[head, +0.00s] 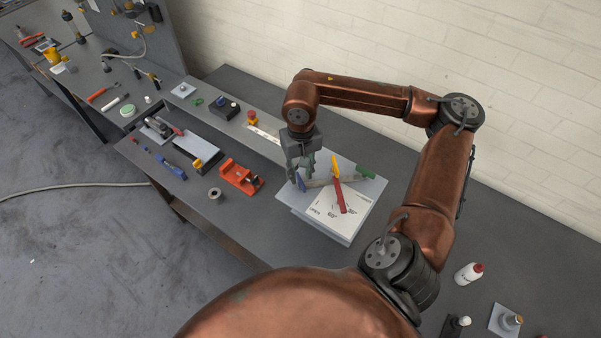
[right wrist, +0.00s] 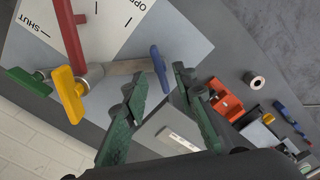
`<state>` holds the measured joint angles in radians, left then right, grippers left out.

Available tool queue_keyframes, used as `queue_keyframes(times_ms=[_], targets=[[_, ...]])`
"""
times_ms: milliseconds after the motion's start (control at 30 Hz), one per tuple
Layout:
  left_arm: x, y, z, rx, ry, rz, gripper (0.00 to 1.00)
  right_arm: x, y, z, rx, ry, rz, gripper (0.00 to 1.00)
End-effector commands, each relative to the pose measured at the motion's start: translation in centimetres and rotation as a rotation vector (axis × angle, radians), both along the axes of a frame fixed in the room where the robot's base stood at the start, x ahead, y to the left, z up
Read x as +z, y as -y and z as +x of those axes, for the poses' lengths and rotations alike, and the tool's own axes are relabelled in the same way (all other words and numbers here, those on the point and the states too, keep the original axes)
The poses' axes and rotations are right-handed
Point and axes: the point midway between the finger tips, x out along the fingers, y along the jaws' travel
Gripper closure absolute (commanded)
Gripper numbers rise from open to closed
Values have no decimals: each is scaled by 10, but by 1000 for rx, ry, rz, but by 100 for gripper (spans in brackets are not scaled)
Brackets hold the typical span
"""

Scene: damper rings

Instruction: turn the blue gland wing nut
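The blue gland wing nut (right wrist: 158,70) is at one end of a grey valve body (right wrist: 122,67) on a light plate. In the head view the blue wing nut (head: 301,183) is just below my right gripper (head: 300,175), partly hidden by it. In the right wrist view the two green-padded fingers of my right gripper (right wrist: 158,82) are spread, with the blue wing showing in the gap at their tips. I cannot tell whether they touch it. The valve also carries a yellow wing (right wrist: 69,94), a red lever (right wrist: 69,32) and a green wing (right wrist: 29,81). My left gripper is out of view.
A white card (head: 335,211) marked SHUT and OPEN lies under the red lever. An orange fixture (head: 237,177) and a metal ring (head: 215,193) stand left of the plate. A brick wall bounds the bench behind.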

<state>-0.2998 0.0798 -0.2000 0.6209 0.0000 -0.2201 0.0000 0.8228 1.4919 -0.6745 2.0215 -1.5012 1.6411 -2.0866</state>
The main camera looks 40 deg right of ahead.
Motion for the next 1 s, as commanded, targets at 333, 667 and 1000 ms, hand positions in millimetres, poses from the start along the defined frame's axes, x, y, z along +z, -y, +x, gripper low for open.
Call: queue_keyframes(times_ms=[333,667,1000], targets=[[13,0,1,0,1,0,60,27,0,0,0,1,1,74],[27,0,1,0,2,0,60,57,0,0,0,1,1,74],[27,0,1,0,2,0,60,60,0,0,0,0,0,74]])
